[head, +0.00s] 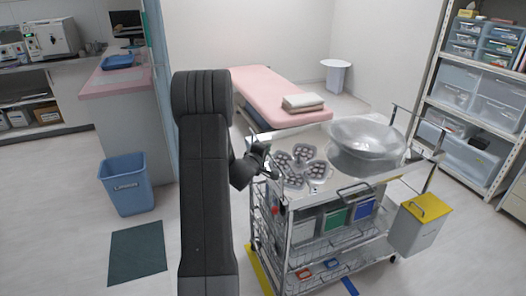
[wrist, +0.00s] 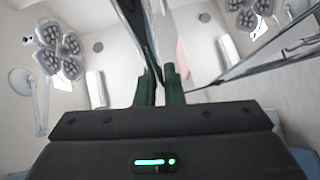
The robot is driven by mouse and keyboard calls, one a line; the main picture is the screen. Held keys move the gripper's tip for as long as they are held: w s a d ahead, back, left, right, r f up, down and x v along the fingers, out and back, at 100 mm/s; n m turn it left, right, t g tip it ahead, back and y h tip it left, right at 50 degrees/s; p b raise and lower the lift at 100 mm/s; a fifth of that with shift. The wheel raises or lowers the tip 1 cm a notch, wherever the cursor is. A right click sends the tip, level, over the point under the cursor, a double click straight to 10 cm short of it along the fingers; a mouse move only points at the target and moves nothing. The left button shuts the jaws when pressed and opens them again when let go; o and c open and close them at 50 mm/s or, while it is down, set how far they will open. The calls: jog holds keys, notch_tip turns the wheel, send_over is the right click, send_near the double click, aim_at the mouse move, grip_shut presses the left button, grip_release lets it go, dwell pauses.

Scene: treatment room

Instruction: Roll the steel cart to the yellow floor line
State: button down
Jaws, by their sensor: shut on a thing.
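The steel cart (head: 300,222) stands right of my arm in the head view, with a shiny top, wire shelves below and small wheels. My gripper (head: 270,174) is at the cart's near left top corner, shut on its rail or handle. The exact grip is partly hidden by my wrist. In the wrist view the two dark green fingers (wrist: 160,86) are close together at the cart's steel edge. A yellow floor line (head: 258,269) shows beside the cart's lower left side; the cart hides part of the floor there.
A large clear basin (head: 367,140) sits on the cart, and a yellow-lidded box (head: 427,207) is at its right side. A blue bin (head: 130,186) and dark green mat (head: 137,252) lie left. A pink bed (head: 270,92) is behind, shelving (head: 480,95) right.

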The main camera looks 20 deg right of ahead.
jog(key=shift+a, duration=0.1)
jog(key=c, duration=1.5)
grip_release()
jog(key=shift+c, duration=0.2)
jog(key=shift+a, duration=0.15)
jog(key=b+v, duration=0.1)
jog(key=v, duration=1.2)
jog(key=shift+s+a, duration=0.15)
jog(key=shift+s, duration=0.2)
jog(key=shift+w, duration=0.1)
jog(key=p+x, duration=0.1)
jog(key=x, duration=1.2)
jog(key=shift+w+d, duration=0.15)
jog(key=shift+d, duration=0.05)
jog(key=shift+w, duration=0.2)
jog(key=shift+s+a, duration=0.1)
jog(key=shift+a, duration=0.3)
